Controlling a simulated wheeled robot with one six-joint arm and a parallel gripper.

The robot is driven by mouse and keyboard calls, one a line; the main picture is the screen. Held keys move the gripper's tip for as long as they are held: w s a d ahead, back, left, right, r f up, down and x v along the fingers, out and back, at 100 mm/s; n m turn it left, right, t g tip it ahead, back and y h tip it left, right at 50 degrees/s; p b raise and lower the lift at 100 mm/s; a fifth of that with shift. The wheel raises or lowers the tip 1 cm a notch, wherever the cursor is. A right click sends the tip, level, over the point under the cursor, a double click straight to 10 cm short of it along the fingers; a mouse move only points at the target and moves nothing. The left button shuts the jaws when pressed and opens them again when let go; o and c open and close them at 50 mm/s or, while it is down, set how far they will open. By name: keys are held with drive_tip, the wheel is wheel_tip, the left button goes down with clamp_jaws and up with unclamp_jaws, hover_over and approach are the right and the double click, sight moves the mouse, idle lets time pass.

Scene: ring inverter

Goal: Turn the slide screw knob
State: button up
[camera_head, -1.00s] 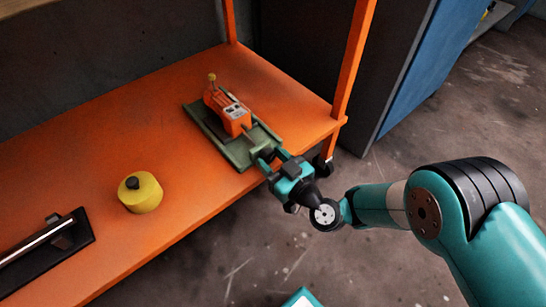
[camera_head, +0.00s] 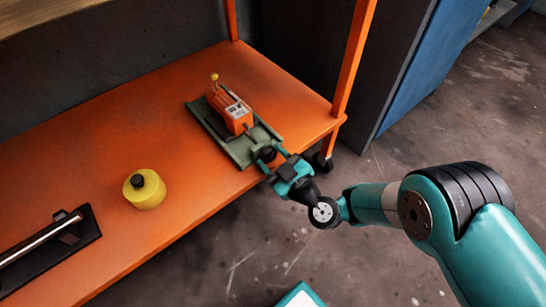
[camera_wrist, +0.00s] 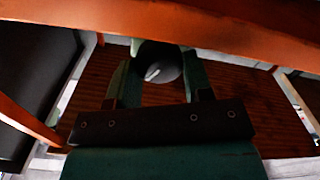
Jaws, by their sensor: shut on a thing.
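The slide screw device has an orange block (camera_head: 232,112) on a green base plate (camera_head: 215,127) on the orange shelf. A small yellow ball tops a stem at the block's far end. The dark round knob (camera_wrist: 158,66) has a pale mark and sits between my gripper's fingers in the wrist view. My gripper (camera_head: 268,157) reaches in from the right at the shelf's front edge and is shut on the knob at the near end of the device. In the head view the knob is mostly hidden by the fingers.
A yellow cylinder with a black top (camera_head: 144,189) stands on the orange shelf (camera_head: 120,120) left of the device. A black plate with a metal rod (camera_head: 45,240) lies at far left. An orange post (camera_head: 352,70) rises right of the device.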

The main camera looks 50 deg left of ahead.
drive_tip(key=o, duration=0.9)
drive_tip(key=shift+d, duration=0.1)
drive_tip(key=shift+s+d+p, duration=0.2)
drive_tip(key=shift+d+p, duration=4.1)
drive_tip(key=shift+p, duration=1.15)
drive_tip(key=shift+s+d+p, duration=0.2)
drive_tip(key=shift+d+p, duration=4.1)
drive_tip(key=shift+p, duration=1.1)
